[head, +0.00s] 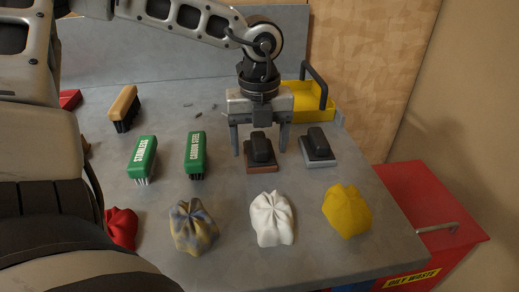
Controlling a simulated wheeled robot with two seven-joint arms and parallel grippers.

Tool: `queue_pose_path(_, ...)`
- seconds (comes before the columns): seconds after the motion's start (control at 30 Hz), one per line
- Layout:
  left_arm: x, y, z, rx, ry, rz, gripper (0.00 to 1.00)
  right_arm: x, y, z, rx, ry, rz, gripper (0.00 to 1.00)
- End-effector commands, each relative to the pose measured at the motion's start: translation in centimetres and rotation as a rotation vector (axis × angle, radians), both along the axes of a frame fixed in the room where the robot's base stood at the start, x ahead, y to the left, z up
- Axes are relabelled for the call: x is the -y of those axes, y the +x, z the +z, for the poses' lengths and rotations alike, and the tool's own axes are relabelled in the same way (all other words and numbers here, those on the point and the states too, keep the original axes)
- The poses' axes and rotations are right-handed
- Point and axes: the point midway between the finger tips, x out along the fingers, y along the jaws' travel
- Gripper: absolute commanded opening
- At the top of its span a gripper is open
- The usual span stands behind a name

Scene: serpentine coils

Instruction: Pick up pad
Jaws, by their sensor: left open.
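A pad with a dark handle and a brown base (262,153) lies on the grey workbench (350,200). A second pad with a dark handle and a grey base (318,145) lies just to its right. My left gripper (259,150) points down over the brown-based pad, with its jaws open. In the picture one finger shows to each side of that pad's handle. I cannot tell whether the fingers touch it. My right gripper is out of view.
Two green brushes (143,158) and (195,153) and a wooden brush (123,106) stand to the left. Crumpled cloths, including a white one (272,218) and a yellow one (347,210), lie in front. A yellow tray (318,112) is behind; a red bin (425,205) is right.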

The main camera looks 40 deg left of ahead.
Motion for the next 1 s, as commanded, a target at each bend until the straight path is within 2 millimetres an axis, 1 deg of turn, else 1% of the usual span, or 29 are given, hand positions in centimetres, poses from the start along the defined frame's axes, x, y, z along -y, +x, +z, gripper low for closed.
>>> queue_pose_path(0.17, 0.0, 0.0, 0.0, 0.001, -0.001, 0.0, 0.73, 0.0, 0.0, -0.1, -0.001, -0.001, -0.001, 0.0)
queue_pose_path(0.27, 0.0, 0.0, 0.0, 0.001, -0.001, 0.0, 0.48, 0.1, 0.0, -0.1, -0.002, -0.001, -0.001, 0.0)
queue_pose_path(0.3, 0.0, 0.0, 0.0, 0.001, -0.001, 0.0, 0.37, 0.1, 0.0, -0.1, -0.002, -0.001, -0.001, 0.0)
queue_pose_path(0.33, 0.0, 0.0, 0.0, 0.001, -0.001, 0.0, 0.3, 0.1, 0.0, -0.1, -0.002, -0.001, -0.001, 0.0)
queue_pose_path(0.57, 0.0, 0.0, 0.0, 0.001, 0.0, 0.0, 0.3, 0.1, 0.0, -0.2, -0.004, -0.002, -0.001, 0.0)
queue_pose_path(0.67, 0.0, 0.1, 0.4, 0.003, 0.0, 0.0, 0.3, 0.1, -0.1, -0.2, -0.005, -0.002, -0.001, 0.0)
queue_pose_path(0.77, 0.0, 0.2, 1.6, 0.006, 0.001, 0.0, 0.3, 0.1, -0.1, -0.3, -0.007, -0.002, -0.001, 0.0)
queue_pose_path(1.0, 0.0, 0.1, 6.5, 0.007, 0.002, 0.001, 0.3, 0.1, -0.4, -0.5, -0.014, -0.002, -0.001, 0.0)
